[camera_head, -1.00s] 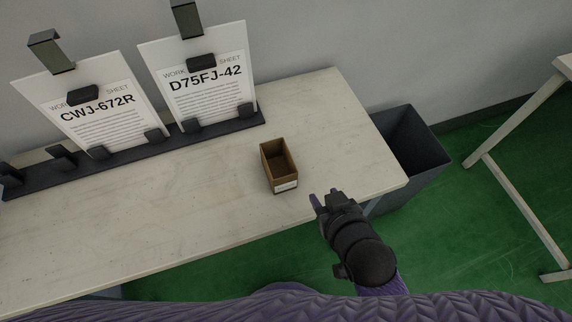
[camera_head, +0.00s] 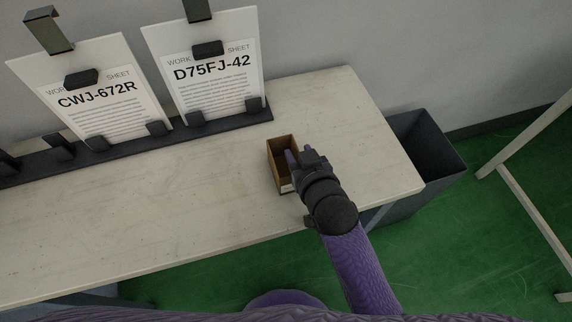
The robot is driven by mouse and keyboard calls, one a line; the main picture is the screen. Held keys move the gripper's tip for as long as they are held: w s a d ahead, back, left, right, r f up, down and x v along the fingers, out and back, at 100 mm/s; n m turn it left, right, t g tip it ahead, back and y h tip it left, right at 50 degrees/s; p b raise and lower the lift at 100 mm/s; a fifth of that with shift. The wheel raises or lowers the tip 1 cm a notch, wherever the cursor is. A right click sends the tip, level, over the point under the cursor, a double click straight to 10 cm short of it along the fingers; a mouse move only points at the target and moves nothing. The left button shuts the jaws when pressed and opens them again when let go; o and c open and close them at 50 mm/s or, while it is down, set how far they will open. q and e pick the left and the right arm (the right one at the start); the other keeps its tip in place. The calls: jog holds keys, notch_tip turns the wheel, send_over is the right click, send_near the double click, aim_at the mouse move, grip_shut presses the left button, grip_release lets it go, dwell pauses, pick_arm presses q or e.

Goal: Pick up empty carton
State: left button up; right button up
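A small open-topped brown carton (camera_head: 281,146) stands upright on the pale table (camera_head: 190,210), near its right end. Its inside looks empty where it shows. My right gripper (camera_head: 298,156) is over the carton's right side and hides part of it. The fingers appear apart, with the left finger over the carton's opening. I cannot tell whether they touch the carton. My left gripper is not in view.
Two work sheets on boards (camera_head: 100,92) (camera_head: 208,70) stand in a dark rack (camera_head: 135,142) along the table's back. A dark grey bin (camera_head: 425,150) stands on the green floor beyond the table's right end. The table's left front is clear.

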jog(key=c, duration=0.5)
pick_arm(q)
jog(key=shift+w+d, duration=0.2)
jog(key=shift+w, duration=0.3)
